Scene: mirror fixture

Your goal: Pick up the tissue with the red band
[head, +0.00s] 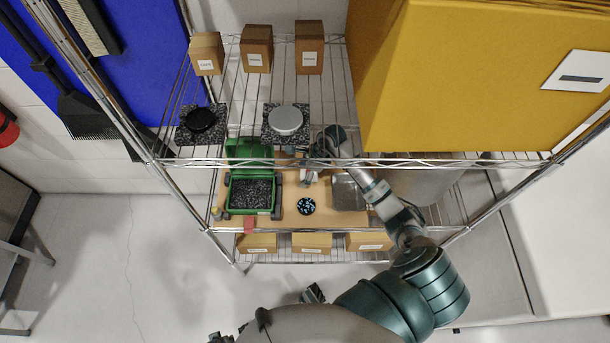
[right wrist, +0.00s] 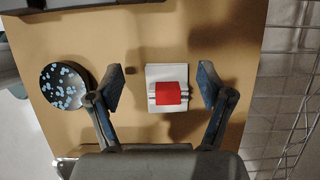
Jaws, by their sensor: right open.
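The tissue is a small white folded pad with a red band (right wrist: 169,93) across it, lying on a tan surface in the right wrist view. My right gripper (right wrist: 160,87) is open, with one finger on each side of the tissue and a gap on both sides. Nothing is held. In the head view my right arm reaches into the lower shelf of a wire rack, and the right gripper (head: 314,168) is partly hidden behind the upper shelf's wires.
A round dark dish with pale blue pieces (right wrist: 64,87) lies left of the gripper. A green cart (head: 250,193) stands at left on the lower shelf, and a metal tray (head: 347,192) at right. The upper shelf's edge (head: 350,161) crosses over the arm's reach. Wire mesh (right wrist: 295,90) borders the right.

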